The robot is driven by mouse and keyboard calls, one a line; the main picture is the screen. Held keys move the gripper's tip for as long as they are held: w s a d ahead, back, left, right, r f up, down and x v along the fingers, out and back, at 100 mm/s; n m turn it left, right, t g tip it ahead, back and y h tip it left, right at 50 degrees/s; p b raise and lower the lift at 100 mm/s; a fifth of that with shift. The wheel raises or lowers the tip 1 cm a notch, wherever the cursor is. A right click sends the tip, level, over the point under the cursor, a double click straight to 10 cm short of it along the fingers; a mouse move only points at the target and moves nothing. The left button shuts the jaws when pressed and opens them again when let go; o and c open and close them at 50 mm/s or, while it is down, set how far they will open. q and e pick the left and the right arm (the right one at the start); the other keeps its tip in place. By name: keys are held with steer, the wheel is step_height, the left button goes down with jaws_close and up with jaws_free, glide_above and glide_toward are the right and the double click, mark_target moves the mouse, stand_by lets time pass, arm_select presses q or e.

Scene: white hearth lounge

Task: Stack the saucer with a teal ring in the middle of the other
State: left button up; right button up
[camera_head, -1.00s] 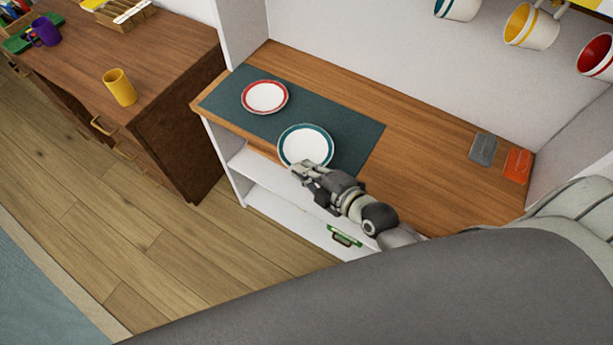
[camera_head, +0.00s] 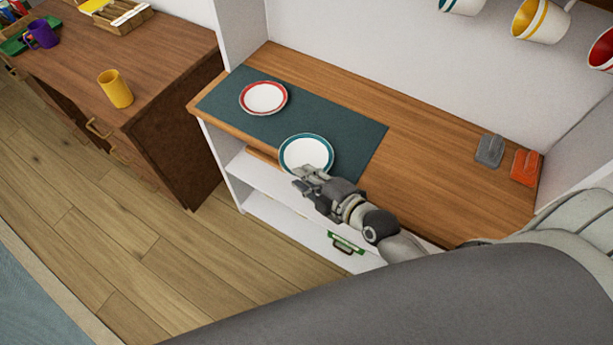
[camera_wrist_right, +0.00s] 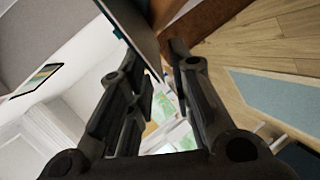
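The saucer with a teal ring (camera_head: 306,150) lies face up at the front edge of the dark mat (camera_head: 225,98), its near rim at the counter's front edge. The saucer with a red ring (camera_head: 263,97) lies flat and empty on the mat, farther back and to the left. My right gripper (camera_head: 303,180) is at the near rim of the teal-ringed saucer, one finger overlapping the rim in view. In the wrist view its fingers (camera_wrist_right: 158,70) stand apart, with a pale surface beyond them; contact with the saucer is unclear. My left gripper is not in view.
Cups hang above the counter, including a yellow-banded one (camera_head: 540,22). Grey (camera_head: 489,151) and orange (camera_head: 526,167) items lie at the counter's right end. A yellow mug (camera_head: 115,89) stands on the brown cabinet at left.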

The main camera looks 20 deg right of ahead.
stand_by(0.4)
steer(key=d+b+v, duration=0.1)
steer(key=b+v, duration=0.1)
steer(key=v, duration=0.9)
steer(key=s+f+m+g+h, duration=0.55)
steer(key=s+m+g, duration=0.35)
steer(key=m, duration=0.7)
step_height(320, 180, down, 26)
steer(key=s+g, duration=0.1)
steer(key=g, duration=0.1)
steer(key=s+d+f, duration=0.1)
steer(key=s+f, duration=0.7)
steer(key=s+d+f+g, duration=0.1)
steer(key=s+d+f, duration=0.1)
steer(key=s+f, duration=0.6)
steer(key=shift+s+d, duration=0.35)
steer(key=shift+s, duration=0.05)
